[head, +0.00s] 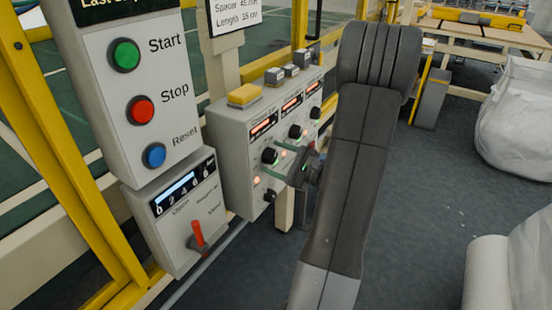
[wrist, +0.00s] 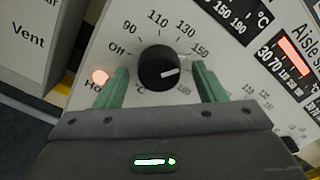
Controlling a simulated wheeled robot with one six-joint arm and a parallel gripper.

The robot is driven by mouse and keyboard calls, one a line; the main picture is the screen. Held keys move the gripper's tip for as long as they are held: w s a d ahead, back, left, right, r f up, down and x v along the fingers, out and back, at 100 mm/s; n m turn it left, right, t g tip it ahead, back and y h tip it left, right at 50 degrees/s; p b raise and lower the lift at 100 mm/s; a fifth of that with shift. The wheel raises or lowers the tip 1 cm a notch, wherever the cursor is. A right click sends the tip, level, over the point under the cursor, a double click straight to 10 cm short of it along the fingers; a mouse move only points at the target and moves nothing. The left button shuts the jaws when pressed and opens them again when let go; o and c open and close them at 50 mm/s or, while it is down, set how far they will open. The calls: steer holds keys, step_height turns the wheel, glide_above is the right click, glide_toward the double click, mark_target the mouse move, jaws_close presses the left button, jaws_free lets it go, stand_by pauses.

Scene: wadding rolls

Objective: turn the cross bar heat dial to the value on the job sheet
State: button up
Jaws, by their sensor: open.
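A black round heat dial (wrist: 158,66) sits on a pale panel marked Off, 90, 110, 130, 150 and °C. Its white pointer faces right, slightly below the 150 mark. My gripper (wrist: 160,76) is open, with one green finger on each side of the dial and a small gap visible on both sides. In the head view my gripper (head: 278,160) reaches the left dial (head: 269,155) of the grey control box (head: 232,150). A white sheet (head: 236,14) above reads Spacer 45 mm and Length 35 cm; its top is cut off.
Two more dials (head: 295,131) (head: 315,112) with red displays sit further right on the box. A yellow block (head: 244,95) lies on top. A panel with Start, Stop and Reset buttons (head: 124,55) and a red-handled switch (head: 197,236) stand left.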

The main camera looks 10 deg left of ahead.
steer(key=shift+a, duration=0.25)
steer(key=c, duration=1)
steer(key=shift+o, duration=0.2)
steer(key=m+p, duration=0.2)
steer(key=m, duration=0.1)
steer(key=shift+r, duration=0.1)
steer(key=shift+m+p, duration=1.55)
steer(key=shift+m, duration=0.35)
